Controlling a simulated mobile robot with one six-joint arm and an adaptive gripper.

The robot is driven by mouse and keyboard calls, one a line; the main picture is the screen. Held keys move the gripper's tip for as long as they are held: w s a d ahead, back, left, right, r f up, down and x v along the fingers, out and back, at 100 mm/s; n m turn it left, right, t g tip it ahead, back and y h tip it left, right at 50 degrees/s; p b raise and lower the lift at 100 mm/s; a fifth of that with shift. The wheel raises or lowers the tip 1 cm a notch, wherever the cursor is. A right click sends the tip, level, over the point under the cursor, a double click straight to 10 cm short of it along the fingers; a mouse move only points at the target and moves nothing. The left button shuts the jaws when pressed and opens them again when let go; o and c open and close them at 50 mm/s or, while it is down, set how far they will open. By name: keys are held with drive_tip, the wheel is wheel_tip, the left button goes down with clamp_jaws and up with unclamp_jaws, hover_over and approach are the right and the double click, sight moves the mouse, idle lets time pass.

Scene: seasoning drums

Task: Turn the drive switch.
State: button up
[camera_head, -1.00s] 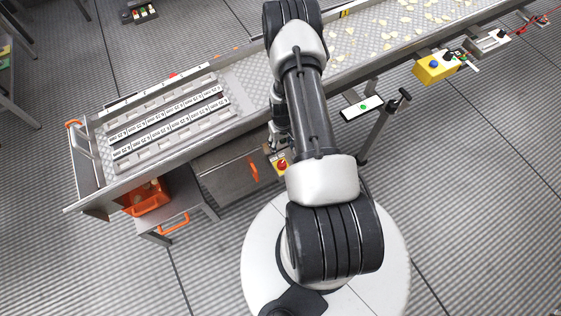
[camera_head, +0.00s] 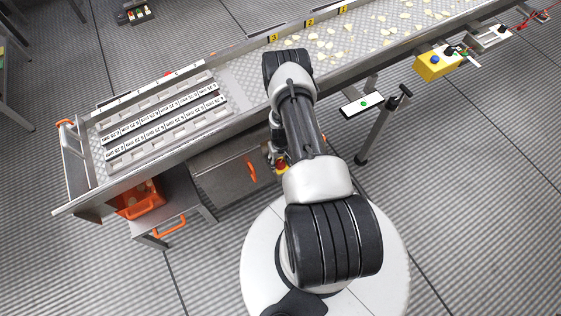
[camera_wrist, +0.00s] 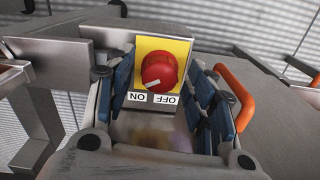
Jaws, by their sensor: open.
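The drive switch is a round red knob (camera_wrist: 159,70) on a yellow plate (camera_wrist: 181,49). Its white mark points to the lower left in the wrist view, on the ON label's side. The ON label (camera_wrist: 136,96) and OFF label (camera_wrist: 165,99) appear upside down below it. My gripper (camera_wrist: 160,78) is open, its blue-padded fingers to the left and right of the knob with gaps on both sides. In the head view, a bit of the switch (camera_head: 281,164) shows beside my arm, which hides most of the gripper.
An orange handle (camera_wrist: 236,97) stands close to the right finger. A metal cabinet (camera_head: 225,170) and the conveyor's side wall (camera_head: 180,153) lie around the switch. A post with a small green-button panel (camera_head: 362,104) stands to the right.

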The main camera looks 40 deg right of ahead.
drive_tip(key=shift+c, duration=0.4)
drive_tip(key=c, duration=1)
drive_tip(key=shift+n+b, duration=0.3)
drive_tip(key=shift+n, duration=0.1)
drive_tip(key=shift+n+b, duration=0.6)
drive_tip(key=shift+n, duration=0.4)
drive_tip(key=n+b, duration=0.1)
drive_tip(key=n, duration=0.2)
drive_tip(key=shift+n+b, duration=0.4)
drive_tip(key=n+b, duration=0.2)
drive_tip(key=n, duration=0.3)
drive_tip(key=shift+n, duration=0.4)
drive_tip(key=o, duration=1.1)
